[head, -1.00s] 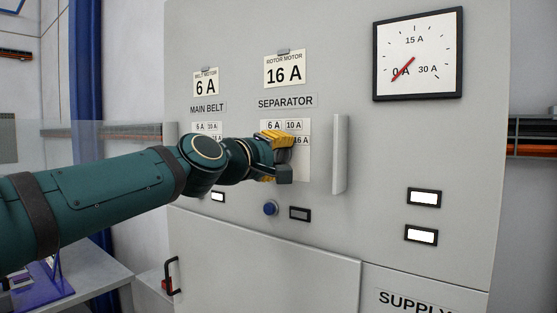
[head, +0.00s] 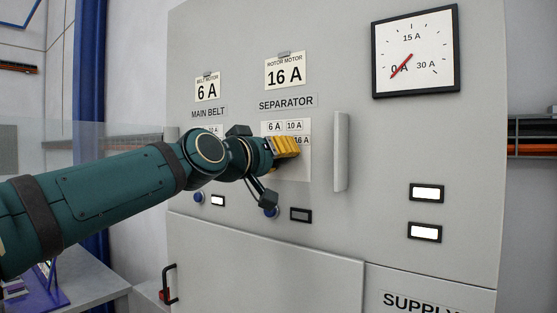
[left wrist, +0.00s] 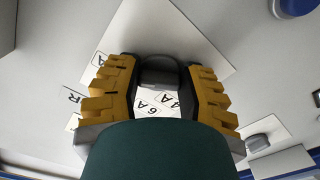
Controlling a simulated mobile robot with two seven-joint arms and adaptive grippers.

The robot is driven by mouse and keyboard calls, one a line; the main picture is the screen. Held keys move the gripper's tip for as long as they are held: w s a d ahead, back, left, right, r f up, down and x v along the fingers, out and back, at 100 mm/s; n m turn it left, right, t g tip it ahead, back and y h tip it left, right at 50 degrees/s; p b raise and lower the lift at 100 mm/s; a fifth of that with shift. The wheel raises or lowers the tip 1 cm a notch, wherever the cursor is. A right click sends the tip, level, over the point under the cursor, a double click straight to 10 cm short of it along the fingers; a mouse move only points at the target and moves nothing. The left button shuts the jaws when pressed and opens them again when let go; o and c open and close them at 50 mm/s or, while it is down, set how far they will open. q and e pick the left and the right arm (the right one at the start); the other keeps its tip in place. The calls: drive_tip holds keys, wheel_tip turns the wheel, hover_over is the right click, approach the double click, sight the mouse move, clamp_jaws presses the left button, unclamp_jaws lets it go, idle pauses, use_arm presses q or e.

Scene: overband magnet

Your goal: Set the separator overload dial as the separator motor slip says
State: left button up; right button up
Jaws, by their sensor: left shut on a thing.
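The separator overload dial sits on a pale plate (head: 299,172) under the SEPARATOR label (head: 286,103). Its marks 6 A, 10 A and 16 A show above and right of my gripper. My left gripper (head: 287,147) covers the knob in the head view. In the left wrist view the yellow fingers (left wrist: 158,88) stand on both sides of a dark knob (left wrist: 158,70), shut on it. Where the dial points is hidden. The slip above SEPARATOR (head: 285,71) reads ROTOR MOTOR 16 A. My right gripper is not in view.
The MAIN BELT slip (head: 207,88) reads 6 A; its dial is mostly behind my arm. A vertical handle (head: 341,152) stands right of the separator plate. A blue button (head: 271,211) is below. A meter (head: 414,52) has its red needle near 0 A.

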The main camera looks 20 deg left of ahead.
use_arm(q)
drive_tip(key=shift+r, duration=0.1)
idle(0.3)
drive_tip(key=o, duration=1.2)
drive_tip(key=v, duration=1.2)
